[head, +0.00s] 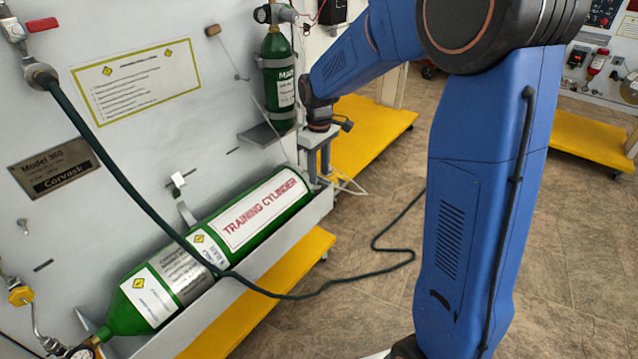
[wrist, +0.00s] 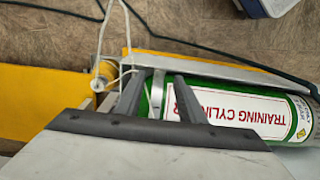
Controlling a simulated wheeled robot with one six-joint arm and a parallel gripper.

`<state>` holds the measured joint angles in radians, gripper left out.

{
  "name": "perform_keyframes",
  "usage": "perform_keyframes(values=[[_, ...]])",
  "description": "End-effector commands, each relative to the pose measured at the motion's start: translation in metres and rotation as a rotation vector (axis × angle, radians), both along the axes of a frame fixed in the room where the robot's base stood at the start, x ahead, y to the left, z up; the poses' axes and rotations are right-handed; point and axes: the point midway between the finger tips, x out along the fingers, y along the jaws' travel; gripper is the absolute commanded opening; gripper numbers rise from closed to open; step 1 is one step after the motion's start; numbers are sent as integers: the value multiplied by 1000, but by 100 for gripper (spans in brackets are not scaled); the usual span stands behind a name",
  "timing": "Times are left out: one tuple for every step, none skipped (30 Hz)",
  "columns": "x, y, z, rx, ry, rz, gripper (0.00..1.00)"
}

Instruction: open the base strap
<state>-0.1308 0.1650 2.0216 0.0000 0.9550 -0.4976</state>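A green training cylinder (head: 265,207) lies in a grey tray (head: 318,214) along the panel. It also shows in the wrist view (wrist: 245,112). A pale metal band, seemingly the base strap (wrist: 157,92), crosses the cylinder near its end in the wrist view. My gripper (wrist: 159,80) is open, with its two dark fingers apart on either side of this band. I cannot tell whether they touch it. In the head view my gripper (head: 318,170) points down at the cylinder's right end and hides the band there.
A smaller green cylinder (head: 279,75) stands upright on the panel, close to my arm. A dark green hose (head: 345,277) hangs across the lying cylinder and onto the floor. White cords (wrist: 101,45) hang beside the gripper. Yellow trolley bases (head: 375,130) stand around; the tiled floor (head: 580,240) at right is clear.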

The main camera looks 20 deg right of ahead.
Motion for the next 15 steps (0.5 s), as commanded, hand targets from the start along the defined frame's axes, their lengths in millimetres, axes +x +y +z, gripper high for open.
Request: perform_keyframes(values=[[-1,0,-9,0,4,0,36],[-1,0,-14,0,2,0,36],[-1,0,-20,0,4,0,36],[-1,0,-24,0,2,0,36],[0,0,-28,0,2,0,36],[-1,0,-32,0,2,0,36],[-1,0,-35,0,2,0,36],[-1,0,-38,0,2,0,36],[0,0,-41,-1,1,0,36],[0,0,-43,-1,1,0,36],[0,0,-45,-1,1,0,36],[0,0,-46,-1,1,0,36],[0,0,-47,-1,1,0,36],[0,0,-48,0,0,0,36],[0,0,-48,0,0,0,36]])
